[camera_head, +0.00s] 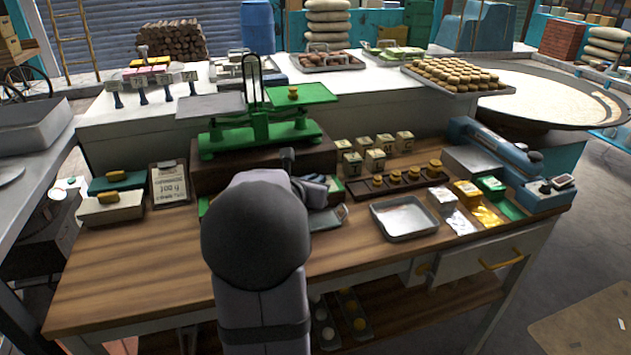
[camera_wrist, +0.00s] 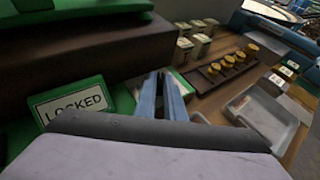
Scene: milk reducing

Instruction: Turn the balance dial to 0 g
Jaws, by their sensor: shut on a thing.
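The balance (camera_head: 262,135) is green and stands on a dark wooden block at the back of the bench. Its left pan is grey and empty. Its right pan is green and carries a small brass weight (camera_head: 293,92). A green panel with a white LOCKED label (camera_wrist: 72,104) lies low in front of the block, seen at left in the wrist view. My gripper (camera_wrist: 165,84) is beside that panel, its two blue-grey fingers close together and shut on the dial. The dial itself is hidden at the fingers, so I cannot read its setting. In the head view my arm covers this spot.
To the right are a rack of brass weights (camera_head: 398,180), several small labelled boxes (camera_head: 375,161), a metal tray (camera_head: 404,220) and a blue device (camera_head: 508,165). A 100 g card (camera_head: 170,184) stands at left. The bench's front left is clear.

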